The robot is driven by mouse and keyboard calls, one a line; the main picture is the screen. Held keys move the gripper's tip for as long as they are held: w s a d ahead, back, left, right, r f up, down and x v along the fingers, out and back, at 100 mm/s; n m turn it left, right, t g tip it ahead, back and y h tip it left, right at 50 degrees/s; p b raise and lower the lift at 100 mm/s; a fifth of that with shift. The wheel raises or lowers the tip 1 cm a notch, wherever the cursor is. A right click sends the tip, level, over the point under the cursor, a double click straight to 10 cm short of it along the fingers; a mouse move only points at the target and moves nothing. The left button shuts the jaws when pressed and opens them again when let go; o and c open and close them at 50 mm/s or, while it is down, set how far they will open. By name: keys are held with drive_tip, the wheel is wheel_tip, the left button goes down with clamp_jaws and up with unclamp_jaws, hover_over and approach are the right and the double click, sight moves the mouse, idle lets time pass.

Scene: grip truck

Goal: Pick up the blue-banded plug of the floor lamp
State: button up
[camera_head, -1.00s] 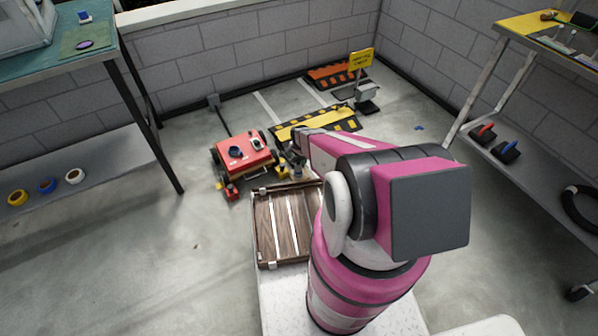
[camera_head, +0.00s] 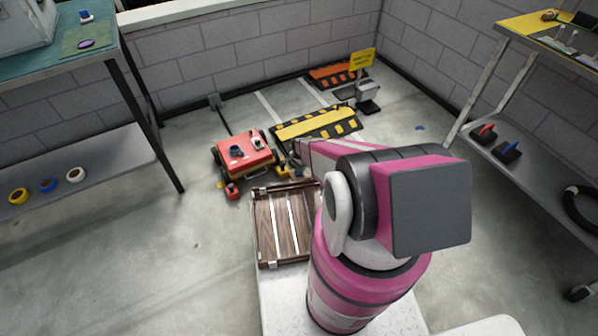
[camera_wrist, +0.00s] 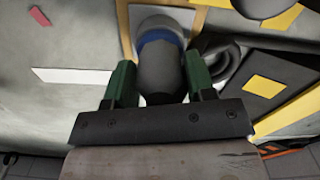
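The blue-banded plug (camera_wrist: 160,58) shows in the wrist view as a grey, rounded body with a blue band near its pale far end. My gripper (camera_wrist: 160,78) has two green fingers, one on each side of the plug. They stand very close to its sides, and I cannot tell whether they touch it. The plug's near end is partly hidden by the dark gripper body. In the head view, my arm's pink forearm mostly hides the gripper and the plug. The floor lamp cannot be made out for sure.
A red cart (camera_head: 245,155) stands left of my arm's reach. A yellow-and-black barrier (camera_head: 318,124) lies behind it, and a yellow sign (camera_head: 362,59) stands farther back. A wooden slatted crate (camera_head: 262,225) is near my arm. Tables flank both sides. Floor at the left is clear.

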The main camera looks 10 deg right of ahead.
drive_tip(key=c, duration=0.6)
drive_tip(key=shift+o, duration=0.2)
drive_tip(key=shift+r, duration=0.55)
drive_tip(key=r, duration=0.3)
drive_tip(key=shift+s+a+r, duration=0.15)
drive_tip(key=shift+s+r, duration=0.1)
drive_tip(key=shift+r, duration=0.05)
drive_tip(key=s+a+r, duration=0.6)
drive_tip(key=s+a, duration=0.1)
drive_tip(key=a, duration=0.1)
wheel_tip(320, 180, up, 11)
drive_tip(key=shift+s+a, duration=0.15)
drive_tip(key=shift+s, duration=0.05)
